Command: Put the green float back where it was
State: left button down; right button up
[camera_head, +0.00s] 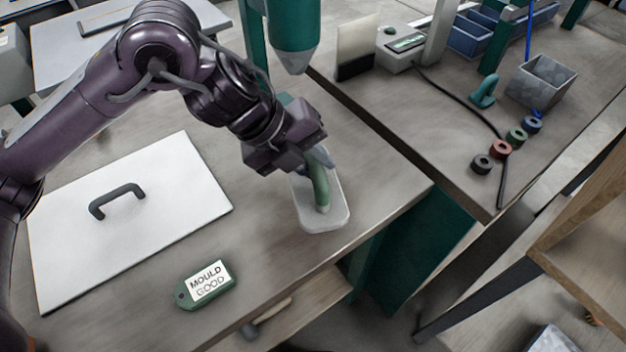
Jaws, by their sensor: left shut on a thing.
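The green float (321,190) shows as a curved green handle over a pale, rounded plate or shallow tray (335,222) near the table's right edge. I cannot tell whether the pale piece is the float's own base or something under it. My left gripper (312,160) is over the far end of the green handle and shut on it. The fingers and wrist hide that end of the handle. I cannot tell whether there is a gap between the float and the table. My right gripper is not in view.
A white board (190,170) with a dark handle (117,200) lies on the table at left. A green tag reading "MOULD GOOD" (206,284) lies near the front edge. A teal cone-ended column (292,40) hangs behind my wrist. Spools and a grey bin (541,82) stand on the right bench.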

pick_arm(q)
jog(key=shift+f, duration=2.5)
jog(key=shift+f, duration=0.1)
jog(key=c, duration=1.3)
grip_release()
jog(key=shift+o, duration=0.2)
jog(key=v, duration=1.2)
